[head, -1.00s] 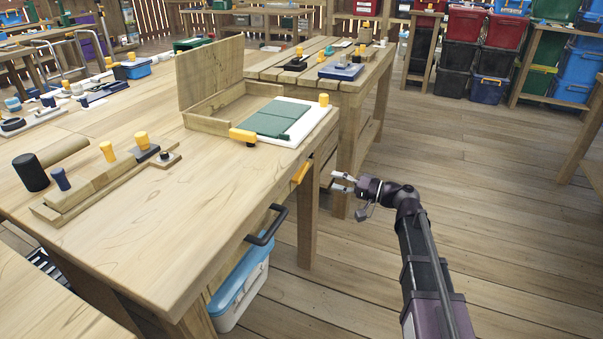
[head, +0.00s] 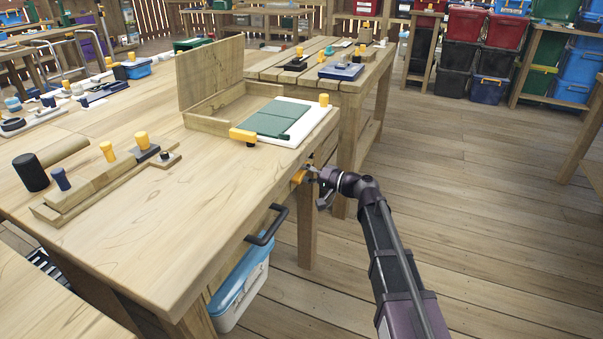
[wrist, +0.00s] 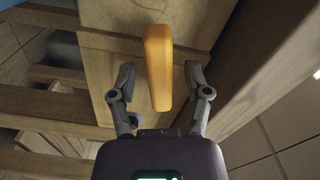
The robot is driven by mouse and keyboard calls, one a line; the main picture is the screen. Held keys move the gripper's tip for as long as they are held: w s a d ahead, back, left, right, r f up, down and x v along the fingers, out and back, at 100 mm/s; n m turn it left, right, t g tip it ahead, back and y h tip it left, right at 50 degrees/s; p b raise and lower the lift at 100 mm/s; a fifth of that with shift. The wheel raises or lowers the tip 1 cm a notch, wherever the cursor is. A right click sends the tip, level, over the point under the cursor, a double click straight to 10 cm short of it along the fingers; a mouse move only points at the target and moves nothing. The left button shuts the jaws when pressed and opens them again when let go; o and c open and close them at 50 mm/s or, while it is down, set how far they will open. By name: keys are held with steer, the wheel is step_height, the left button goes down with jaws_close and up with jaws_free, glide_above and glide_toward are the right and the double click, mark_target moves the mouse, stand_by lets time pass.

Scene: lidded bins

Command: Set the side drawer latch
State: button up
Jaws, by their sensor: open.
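The side drawer latch (head: 299,177) is a yellow-orange bar on the side of the wooden table, below the top's edge. In the wrist view the latch (wrist: 158,68) stands lengthwise in the middle, against a wooden panel. My gripper (head: 312,173) is at the latch in the head view and covers part of it. In the wrist view my gripper (wrist: 160,80) is open, one finger on each side of the latch's lower part. A gap shows between each finger and the latch, so the fingers do not grip it.
The wooden table (head: 190,230) carries an open wooden box (head: 208,122) and a yellow-handled piece (head: 243,135) near its edge. A black drawer handle (head: 268,228) juts out at the front left, above a blue-lidded bin (head: 240,285). The floor to the right is clear.

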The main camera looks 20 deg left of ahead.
jaws_close()
steer(key=shift+r+m, duration=0.1)
steer(key=shift+m, duration=0.2)
steer(key=shift+r+m+p, duration=0.25)
steer(key=shift+m+p, duration=0.1)
steer(key=shift+m, duration=1.05)
jaws_free()
